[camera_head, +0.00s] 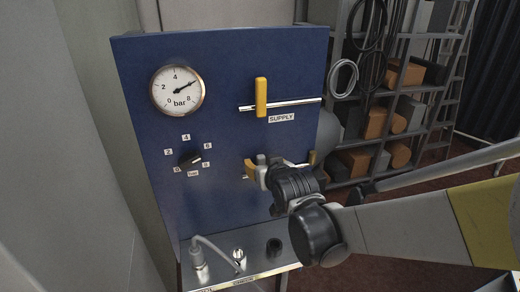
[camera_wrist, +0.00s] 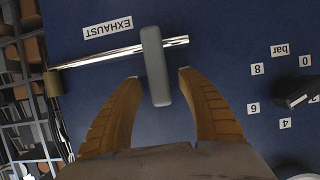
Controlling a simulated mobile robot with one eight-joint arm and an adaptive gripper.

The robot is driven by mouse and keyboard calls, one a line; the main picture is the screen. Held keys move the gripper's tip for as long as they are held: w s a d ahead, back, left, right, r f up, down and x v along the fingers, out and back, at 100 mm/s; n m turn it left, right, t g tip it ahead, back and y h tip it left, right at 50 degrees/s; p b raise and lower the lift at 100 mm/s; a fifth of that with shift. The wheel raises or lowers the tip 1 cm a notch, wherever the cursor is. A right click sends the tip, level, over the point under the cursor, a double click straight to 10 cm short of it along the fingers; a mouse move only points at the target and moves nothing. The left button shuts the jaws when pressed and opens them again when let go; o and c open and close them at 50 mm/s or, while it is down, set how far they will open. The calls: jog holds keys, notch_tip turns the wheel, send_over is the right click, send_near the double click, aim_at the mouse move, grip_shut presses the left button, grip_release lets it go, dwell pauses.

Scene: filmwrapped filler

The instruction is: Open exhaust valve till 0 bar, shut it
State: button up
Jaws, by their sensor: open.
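The blue panel (camera_head: 225,120) carries a round gauge (camera_head: 178,91) at upper left; its needle points up and right, near where 6 would be. The grey exhaust valve handle (camera_wrist: 154,62) stands across its metal pipe (camera_wrist: 110,53), beside the EXHAUST label (camera_wrist: 107,27) in the wrist view. My gripper (camera_wrist: 159,76) is open, with one tan finger on each side of the handle's free end and visible gaps on both sides. In the head view my gripper (camera_head: 257,172) is at the panel's lower right and largely hides the exhaust valve.
The supply valve's yellow handle (camera_head: 261,97) stands upright across its pipe above. A black knob (camera_head: 190,159) with numbers around it is left of my gripper. A metal ledge (camera_head: 225,268) with a hose fitting (camera_head: 199,254) juts out below. Shelves (camera_head: 390,110) stand at right.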

grip_shut()
jog(key=shift+d, duration=0.1)
jog(key=w+d+f+m+y+b, duration=0.1)
jog(key=d+f+m+y+b, duration=0.4)
jog(key=m+b, duration=0.7)
jog(key=shift+w+d+t+y, duration=0.3)
jog(key=shift+t+y, duration=0.1)
jog(key=shift+y, duration=0.6)
jog(key=shift+f, duration=0.15)
dwell(0.3)
